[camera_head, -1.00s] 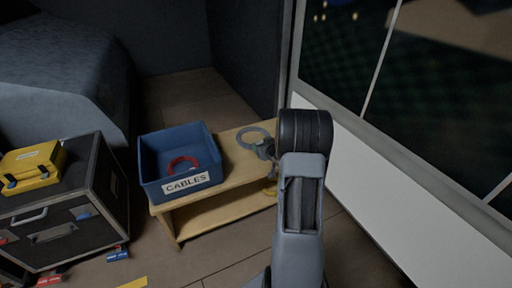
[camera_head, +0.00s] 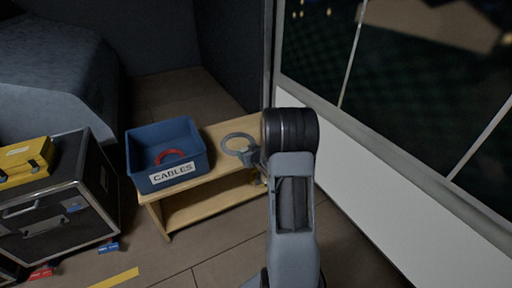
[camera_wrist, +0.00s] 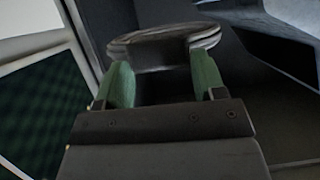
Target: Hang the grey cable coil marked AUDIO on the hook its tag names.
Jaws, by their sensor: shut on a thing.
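The grey cable coil (camera_head: 238,136) is a ring held out above the right part of the wooden bench, at the end of my arm in the head view. My gripper (camera_head: 252,153) is shut on its near side. In the wrist view the coil (camera_wrist: 190,36) lies between the two green fingers of my gripper (camera_wrist: 163,80), with its dark block-like part between them. No writing on the coil or its tag can be read. No hook is seen in either view.
A blue bin (camera_head: 139,161) marked CABLES holds a red coil (camera_head: 173,157) on the wooden bench (camera_head: 205,188). A black case (camera_head: 50,215) with a yellow box (camera_head: 22,162) on top stands at left. A white wall panel (camera_head: 400,195) below dark windows runs along the right.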

